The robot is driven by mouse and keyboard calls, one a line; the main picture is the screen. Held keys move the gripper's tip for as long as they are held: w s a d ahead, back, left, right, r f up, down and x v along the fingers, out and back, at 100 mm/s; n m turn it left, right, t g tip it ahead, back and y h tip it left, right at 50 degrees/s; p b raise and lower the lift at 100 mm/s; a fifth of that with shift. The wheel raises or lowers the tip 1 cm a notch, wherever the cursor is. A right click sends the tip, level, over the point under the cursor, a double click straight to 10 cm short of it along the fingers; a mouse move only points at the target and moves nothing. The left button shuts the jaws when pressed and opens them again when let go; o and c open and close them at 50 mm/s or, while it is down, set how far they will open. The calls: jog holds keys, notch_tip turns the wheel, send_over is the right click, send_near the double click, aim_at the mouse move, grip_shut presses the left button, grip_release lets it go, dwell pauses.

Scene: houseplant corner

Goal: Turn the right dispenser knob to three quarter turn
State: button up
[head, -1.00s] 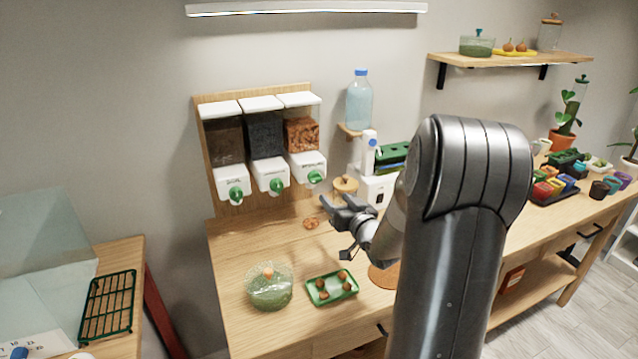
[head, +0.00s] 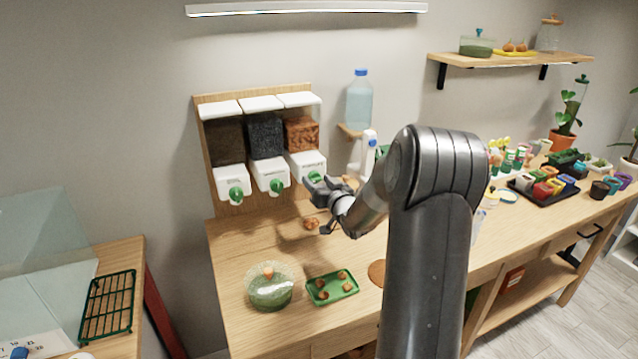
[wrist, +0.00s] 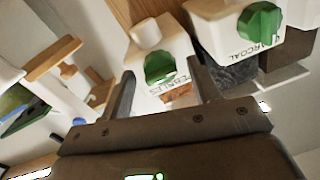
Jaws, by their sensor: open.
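The right dispenser (head: 306,168) is white with a clear bin of orange-brown pebbles above it. Its green knob (head: 315,177) is partly hidden by my gripper in the head view. In the wrist view the green knob (wrist: 160,66) sits on the white front labelled pebbles, between my fingers. My gripper (wrist: 160,88) is open, with one finger to each side of the knob and nothing held. In the head view my gripper (head: 322,183) is right at the knob. I cannot tell whether a finger touches it.
The middle dispenser's green knob (head: 276,186) is close to the left, and the left dispenser's knob (head: 236,194) is beyond. Below, a green tray (head: 332,288) and a clear bowl (head: 270,290) stand on the bench. A water bottle (head: 359,100) stands at right.

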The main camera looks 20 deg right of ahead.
jog(key=shift+c, duration=0.4)
jog(key=c, duration=0.9)
jog(key=shift+n, duration=0.6)
jog(key=o, duration=1)
jog(key=s, duration=0.7)
jog(key=s+d, duration=0.1)
jog(key=s, duration=0.3)
